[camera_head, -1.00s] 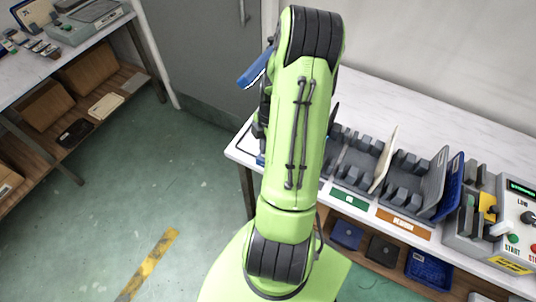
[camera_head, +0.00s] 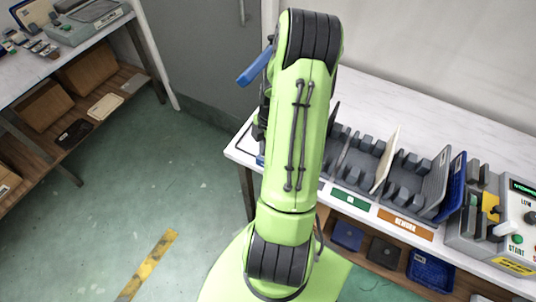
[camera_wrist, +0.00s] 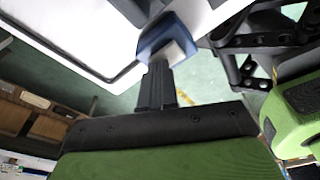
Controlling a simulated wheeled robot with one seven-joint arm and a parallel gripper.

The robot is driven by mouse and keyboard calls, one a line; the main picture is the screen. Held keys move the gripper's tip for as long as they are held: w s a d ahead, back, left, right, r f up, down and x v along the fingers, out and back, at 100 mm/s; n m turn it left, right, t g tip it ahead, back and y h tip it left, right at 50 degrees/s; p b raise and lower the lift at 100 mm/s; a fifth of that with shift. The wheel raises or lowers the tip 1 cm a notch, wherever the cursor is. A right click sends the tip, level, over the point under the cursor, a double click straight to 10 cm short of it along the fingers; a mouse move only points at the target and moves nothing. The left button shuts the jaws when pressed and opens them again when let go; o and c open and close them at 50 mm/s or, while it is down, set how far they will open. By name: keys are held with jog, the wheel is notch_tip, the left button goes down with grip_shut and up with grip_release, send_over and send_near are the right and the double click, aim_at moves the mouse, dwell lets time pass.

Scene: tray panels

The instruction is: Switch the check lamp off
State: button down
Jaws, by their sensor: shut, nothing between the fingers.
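No check lamp can be picked out for sure. A grey-white control box (camera_head: 505,215) stands at the right edge of the head view, cut off by the frame. It has a green display, a dark knob marked LOW and a green START button. My gripper (camera_wrist: 168,42) is shut and empty in the wrist view, with dark fingers and a blue and grey end. A pale surface with a dark edge lies beyond its tips; contact cannot be told. In the head view my green arm hides most of the gripper, well left of the control box.
A white bench (camera_head: 435,112) carries dark slotted racks (camera_head: 352,155) with a cream panel (camera_head: 385,160) and a blue panel (camera_head: 453,188). Blue bins (camera_head: 430,270) sit below. Another table (camera_head: 100,38) with a grey device (camera_head: 88,22) stands at far left. Green floor lies open between.

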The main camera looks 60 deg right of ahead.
notch_tip(320, 180, up, 7)
jog(key=p, duration=0.5)
dwell(0.4)
jog(key=w+a+r+m+t+h, duration=0.1)
jog(key=w+a+r+m, duration=0.15)
jog(key=a+r, duration=0.5)
jog(key=w+a+r+m+h, duration=0.2)
jog(key=a+r+m, duration=0.1)
jog(key=a+r, duration=0.5)
jog(key=s+a+r+m+t+y, duration=0.1)
jog(key=s+a+r+m+t, duration=0.2)
jog(key=s+a+r+m, duration=0.4)
jog(key=s+a, duration=0.2)
jog(key=a, duration=0.2)
jog(key=shift+s+a+r+t, duration=0.15)
jog(key=shift+s+r+t, duration=0.2)
jog(key=shift+t, duration=0.05)
